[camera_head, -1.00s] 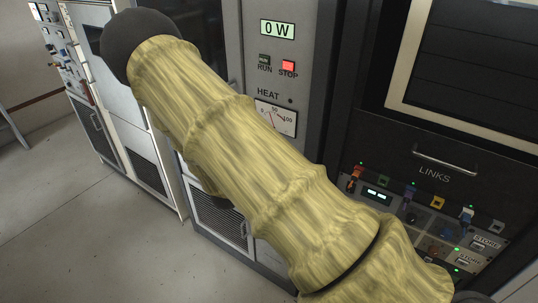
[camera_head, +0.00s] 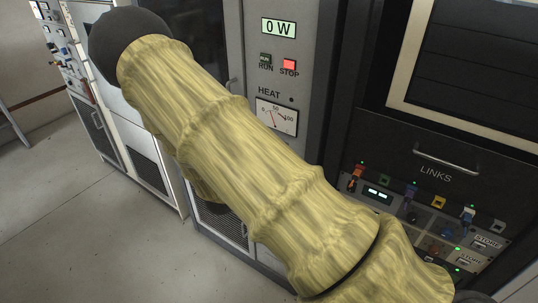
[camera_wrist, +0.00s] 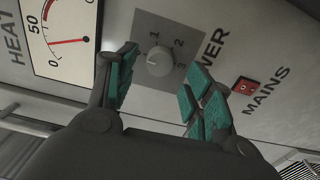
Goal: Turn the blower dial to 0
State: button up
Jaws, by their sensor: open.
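A round grey dial knob (camera_wrist: 159,62) sits on a grey square plate with small numerals around it. The label beside it is partly hidden by a finger; I can read only "WER". Which numeral the knob points at is too small to tell. My gripper (camera_wrist: 166,70) is open, its teal-padded fingers on either side of the knob in the picture, with nothing held. I cannot tell whether either finger touches the knob. In the head view my arm hides the dial and the gripper.
A red MAINS switch (camera_wrist: 245,86) lies right of the dial in the wrist view, and the HEAT meter (camera_wrist: 62,38) lies left. In the head view, RUN (camera_head: 265,58) and STOP (camera_head: 289,65) buttons sit above the meter.

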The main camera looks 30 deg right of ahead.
jog(key=v, duration=0.9)
jog(key=shift+a, duration=0.15)
